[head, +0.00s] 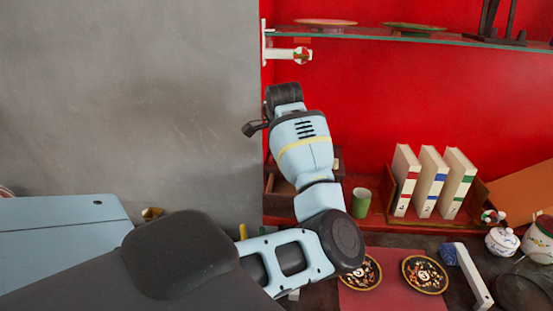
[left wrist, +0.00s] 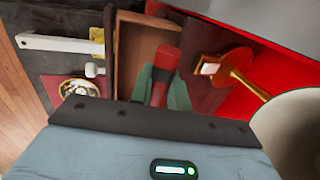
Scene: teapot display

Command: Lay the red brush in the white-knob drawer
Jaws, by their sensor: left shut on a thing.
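In the left wrist view, my left gripper (left wrist: 161,80) has green fingers closed on the red brush (left wrist: 166,58). The brush is over the right part of an open wooden drawer (left wrist: 135,45). I cannot tell whether it touches the drawer floor. The white knob (left wrist: 94,70) is on the drawer's dark front, at the left. In the head view, my left arm hides the gripper and brush, and part of the brown wooden box (head: 278,190) shows behind the arm. My right gripper is not in view.
A brass object (left wrist: 236,62) stands close right of the drawer in the wrist view. In the head view, a green cup (head: 361,203) and books (head: 430,182) stand right of my arm. Patterned plates (head: 425,274) lie on a red mat. A glass shelf (head: 400,36) is above.

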